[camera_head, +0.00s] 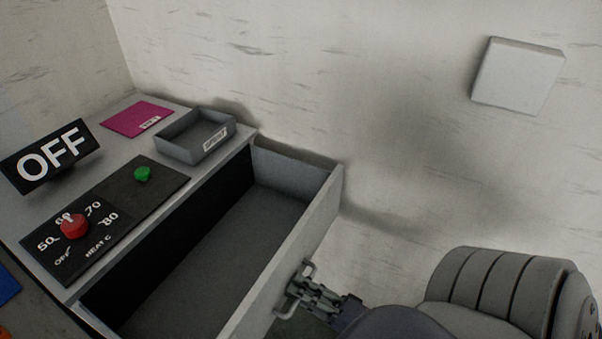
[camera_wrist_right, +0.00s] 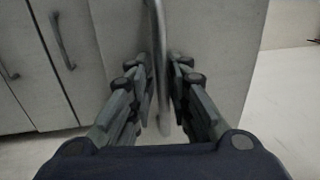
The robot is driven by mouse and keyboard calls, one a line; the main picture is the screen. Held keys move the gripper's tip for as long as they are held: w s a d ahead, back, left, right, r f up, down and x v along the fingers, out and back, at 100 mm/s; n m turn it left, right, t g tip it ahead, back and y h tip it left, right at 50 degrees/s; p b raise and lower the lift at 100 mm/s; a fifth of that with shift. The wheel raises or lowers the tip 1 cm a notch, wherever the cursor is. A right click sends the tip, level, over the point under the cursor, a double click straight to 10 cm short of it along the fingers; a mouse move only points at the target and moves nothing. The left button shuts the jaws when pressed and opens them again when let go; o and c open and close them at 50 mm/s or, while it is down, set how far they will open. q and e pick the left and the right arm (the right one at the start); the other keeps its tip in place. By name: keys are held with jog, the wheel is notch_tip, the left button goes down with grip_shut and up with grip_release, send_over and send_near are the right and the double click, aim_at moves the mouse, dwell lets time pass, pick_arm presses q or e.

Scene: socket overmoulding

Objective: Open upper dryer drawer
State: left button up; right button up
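The upper dryer drawer (camera_head: 322,205) is pulled well out from the cabinet and its empty, dark inside shows. Its metal handle (camera_head: 286,302) is on the front face and also shows as a vertical bar in the right wrist view (camera_wrist_right: 158,60). My right gripper (camera_head: 308,292) is at the handle. In the right wrist view the two fingers (camera_wrist_right: 160,88) are on either side of the bar, close against it. My left gripper is not in view.
On the cabinet top (camera_head: 222,165) are a grey tray (camera_head: 180,150), a magenta sheet (camera_head: 135,119), an OFF sign (camera_head: 50,155) and a panel with a red knob (camera_head: 74,228) and a green button (camera_head: 142,174). Other handles (camera_wrist_right: 62,40) show on neighbouring fronts. A wall stands behind.

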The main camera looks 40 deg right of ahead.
jog(key=v, duration=1.2)
dwell(0.4)
